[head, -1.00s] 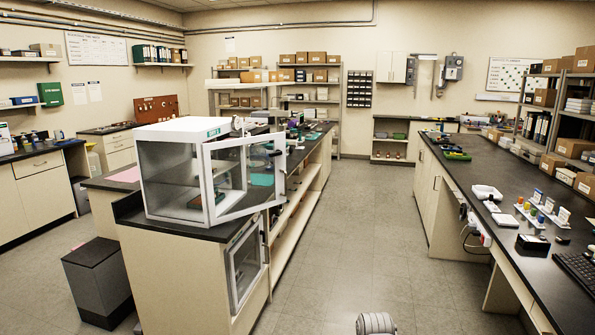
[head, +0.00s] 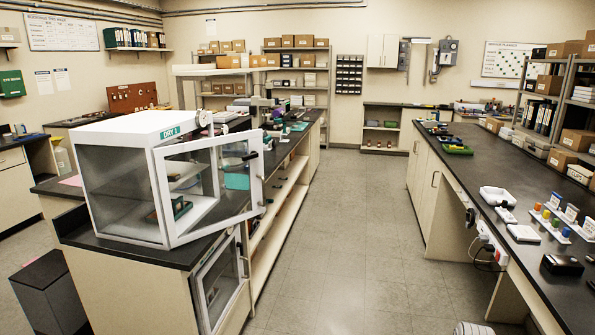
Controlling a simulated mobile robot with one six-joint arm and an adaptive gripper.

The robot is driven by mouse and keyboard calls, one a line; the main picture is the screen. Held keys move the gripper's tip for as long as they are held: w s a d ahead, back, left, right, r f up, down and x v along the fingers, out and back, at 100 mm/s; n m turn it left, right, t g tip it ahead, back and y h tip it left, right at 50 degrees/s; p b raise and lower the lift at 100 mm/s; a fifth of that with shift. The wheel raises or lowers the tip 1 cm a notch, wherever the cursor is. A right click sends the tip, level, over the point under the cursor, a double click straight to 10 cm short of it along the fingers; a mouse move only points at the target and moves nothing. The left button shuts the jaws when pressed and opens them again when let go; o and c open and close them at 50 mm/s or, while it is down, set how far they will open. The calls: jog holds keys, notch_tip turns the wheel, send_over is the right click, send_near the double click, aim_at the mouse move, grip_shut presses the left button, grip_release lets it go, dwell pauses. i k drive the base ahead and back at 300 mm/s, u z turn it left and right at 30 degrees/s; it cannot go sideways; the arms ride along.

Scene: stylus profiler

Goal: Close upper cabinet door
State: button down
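The upper cabinet (head: 120,131) is a white box with clear panels, marked DRY 1, on the dark bench top at the left. Its upper door (head: 166,205) is a clear pane in a white frame. The door stands open, swung out to the right from the cabinet's near corner. A dark handle (head: 250,157) shows near its free edge. Trays and items on the cabinet's shelves show through the panes. My gripper is not in view.
A lower glazed cabinet (head: 201,299) is set in the bench end below and looks shut. A grey bin (head: 42,292) stands at bottom left. The aisle floor (head: 345,240) is clear. A right-hand bench (head: 485,177) carries small lab items.

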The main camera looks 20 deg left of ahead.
aim_at(254, 138)
jog(key=u, duration=0.15)
jog(key=i, duration=1.25)
jog(key=u, duration=0.8)
